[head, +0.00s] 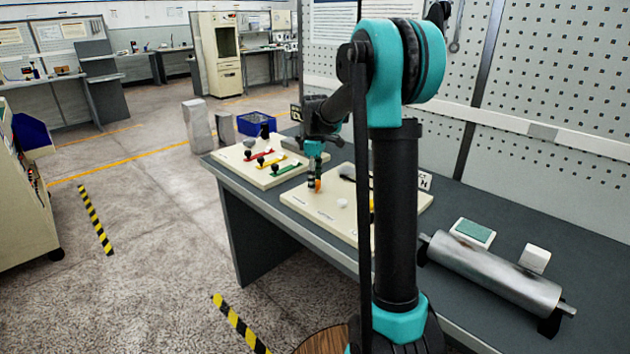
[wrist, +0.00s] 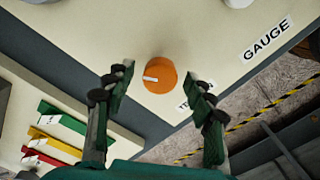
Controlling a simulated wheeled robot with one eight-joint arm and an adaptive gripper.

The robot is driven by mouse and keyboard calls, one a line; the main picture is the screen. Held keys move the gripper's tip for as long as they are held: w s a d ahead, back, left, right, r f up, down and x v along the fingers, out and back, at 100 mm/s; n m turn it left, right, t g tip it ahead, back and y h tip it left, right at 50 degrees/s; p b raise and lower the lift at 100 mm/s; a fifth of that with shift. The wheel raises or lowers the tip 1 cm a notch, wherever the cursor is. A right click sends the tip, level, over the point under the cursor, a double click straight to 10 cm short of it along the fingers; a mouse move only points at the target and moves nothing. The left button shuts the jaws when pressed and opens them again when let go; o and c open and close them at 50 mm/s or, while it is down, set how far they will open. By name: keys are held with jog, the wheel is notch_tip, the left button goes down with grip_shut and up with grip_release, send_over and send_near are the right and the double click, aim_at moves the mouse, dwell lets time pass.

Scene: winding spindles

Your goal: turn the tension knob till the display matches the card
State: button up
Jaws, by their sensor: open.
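In the wrist view an orange round knob (wrist: 160,77) with a white pointer mark sits on a cream panel (wrist: 215,62). The mark points to the picture's left. My gripper (wrist: 161,84) is open, with one finger on each side of the knob; I cannot tell whether either touches it. A label by the right finger is partly hidden. In the head view my gripper (head: 314,172) is over the cream panel (head: 322,212) on the bench. A white card (head: 425,181) with black lettering stands behind this panel, partly hidden by my arm. No display reading is legible.
A second cream panel (head: 236,166) with red, yellow and green strips lies to the left. A metal roller (head: 490,270), a green-topped block (head: 473,232) and a white block (head: 534,258) are on the right. A "GAUGE" label (wrist: 266,38) is near the panel edge.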

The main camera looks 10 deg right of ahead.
jog(key=shift+c, duration=0.6)
jog(key=c, duration=1)
jog(key=shift+c, duration=0.2)
